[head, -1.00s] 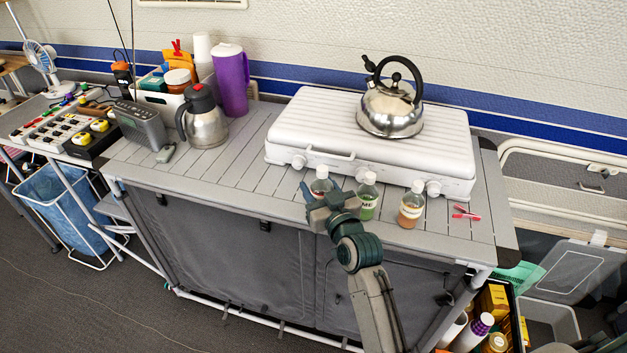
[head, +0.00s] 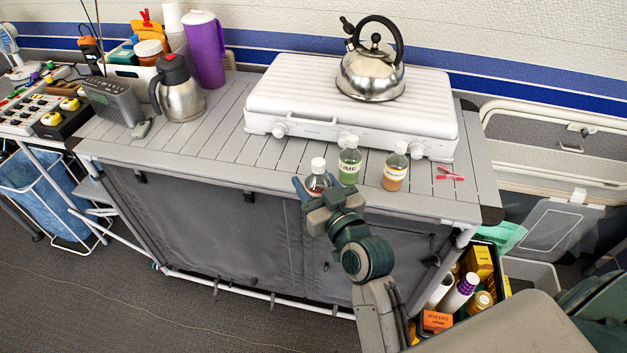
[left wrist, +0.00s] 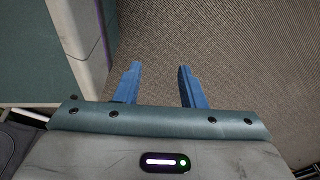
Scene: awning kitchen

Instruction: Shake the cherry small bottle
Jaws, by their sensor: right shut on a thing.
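The cherry small bottle (head: 316,180), with a white cap and red liquid, is at the front edge of the counter, left of the lime bottle. My right gripper (head: 326,188) is shut on it and hides its lower part. The bottle looks close to upright; I cannot tell how far it is above the counter. My left gripper (left wrist: 158,82) is open and empty over the carpet in the left wrist view. It does not show in the head view.
A green lime bottle (head: 349,166) and an orange-brown bottle (head: 395,171) stand close to the right. Behind them is a white stove (head: 300,100) with a kettle (head: 371,75). A red clip (head: 449,174) lies at the right. The counter's left front is clear.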

